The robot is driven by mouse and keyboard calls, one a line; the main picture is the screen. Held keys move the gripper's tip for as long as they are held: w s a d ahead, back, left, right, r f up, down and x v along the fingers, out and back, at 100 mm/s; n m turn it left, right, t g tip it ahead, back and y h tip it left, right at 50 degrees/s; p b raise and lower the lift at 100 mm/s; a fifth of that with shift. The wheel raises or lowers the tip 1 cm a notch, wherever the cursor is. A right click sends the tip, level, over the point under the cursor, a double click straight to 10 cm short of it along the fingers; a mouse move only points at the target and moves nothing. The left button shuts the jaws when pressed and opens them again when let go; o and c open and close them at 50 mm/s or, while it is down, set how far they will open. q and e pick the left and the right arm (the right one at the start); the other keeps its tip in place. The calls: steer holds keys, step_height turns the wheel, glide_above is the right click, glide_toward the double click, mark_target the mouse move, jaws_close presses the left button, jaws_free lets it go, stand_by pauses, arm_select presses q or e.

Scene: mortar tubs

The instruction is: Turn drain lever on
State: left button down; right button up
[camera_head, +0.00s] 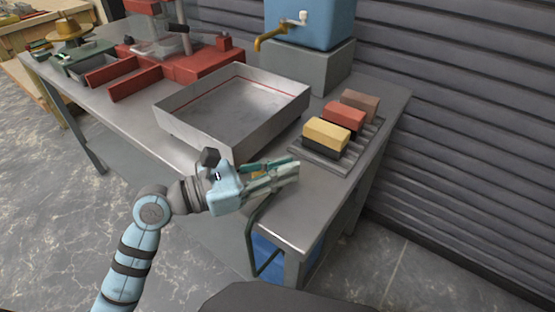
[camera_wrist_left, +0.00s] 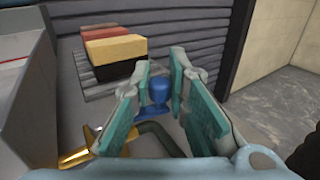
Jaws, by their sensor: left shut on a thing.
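The drain lever's blue handle (camera_wrist_left: 153,92) shows in the left wrist view between the two teal finger pads. My left gripper (camera_wrist_left: 152,88) is shut on it; the pads hide part of its sides. A brass fitting (camera_wrist_left: 78,158) and a dark bent pipe (camera_wrist_left: 165,138) lie just below the fingers. In the head view my left gripper (camera_head: 284,173) is at the table's front edge, beside the metal tub (camera_head: 174,125), and hides the lever. My right gripper is not in view.
Sponge-like blocks in yellow (camera_head: 327,134), red (camera_head: 344,115) and brown (camera_head: 360,104) sit on a ribbed rack (camera_head: 318,160) to the right. A blue tank (camera_head: 312,25) with a brass tap (camera_head: 270,39) stands behind. A blue container (camera_head: 268,252) is under the table (camera_head: 297,215).

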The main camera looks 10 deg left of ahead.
arm_select(q)
steer(key=c, duration=1.6)
jaws_free()
steer(key=shift+o, duration=0.2)
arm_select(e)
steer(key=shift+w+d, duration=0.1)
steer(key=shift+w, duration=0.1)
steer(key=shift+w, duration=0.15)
arm_select(q)
steer(key=v, duration=0.6)
steer(key=shift+s+a, duration=0.15)
steer(key=shift+s, duration=0.05)
steer(key=shift+s+a, duration=0.15)
steer(key=shift+a, duration=0.3)
